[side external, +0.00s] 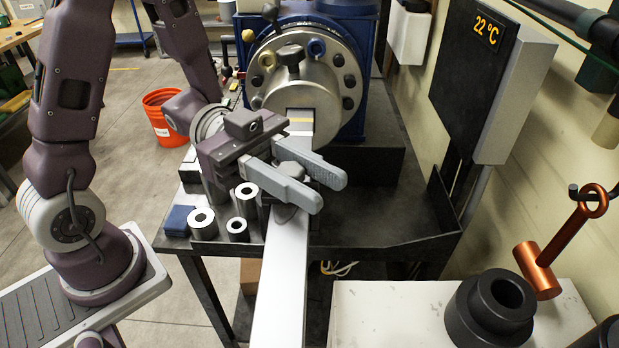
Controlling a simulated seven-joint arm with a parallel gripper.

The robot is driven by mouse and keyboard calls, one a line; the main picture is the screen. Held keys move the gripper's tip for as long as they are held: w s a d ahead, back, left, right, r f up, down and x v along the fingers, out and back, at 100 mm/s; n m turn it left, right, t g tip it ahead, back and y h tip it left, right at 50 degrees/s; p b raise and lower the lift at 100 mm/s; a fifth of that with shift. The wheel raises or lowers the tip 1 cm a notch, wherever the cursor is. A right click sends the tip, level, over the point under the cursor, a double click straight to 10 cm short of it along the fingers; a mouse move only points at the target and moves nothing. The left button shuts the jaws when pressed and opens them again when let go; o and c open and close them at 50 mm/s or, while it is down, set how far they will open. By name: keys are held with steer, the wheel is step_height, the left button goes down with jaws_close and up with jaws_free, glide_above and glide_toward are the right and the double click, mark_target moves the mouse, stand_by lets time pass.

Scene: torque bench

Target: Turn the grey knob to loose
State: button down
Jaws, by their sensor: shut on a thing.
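The grey knob (292,171) sits on a dark clamp block across the long pale bar (284,265), in front of the round metal chuck (297,88). My gripper (331,193) reaches in from the left with its two light grey fingers on either side of the knob. It is shut on the knob. The fingertips extend past the knob to the right. The fingers partly hide the knob and the block below it. I cannot read any loose or tight marking in this view.
Several metal sleeves (247,200) and a blue block (179,220) stand on the bench left of the bar. The dark bench top (390,215) is clear to the right. At lower right, a black ring (491,308) sits on a white surface near a hanging copper mallet (540,270).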

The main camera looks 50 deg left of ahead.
mark_target(279, 165)
steer(key=c, duration=1.1)
jaws_free()
steer(key=shift+a, duration=0.15)
steer(key=a, duration=0.6)
steer(key=shift+s, duration=0.35)
steer(key=shift+s+a, duration=0.1)
steer(key=shift+a, duration=0.3)
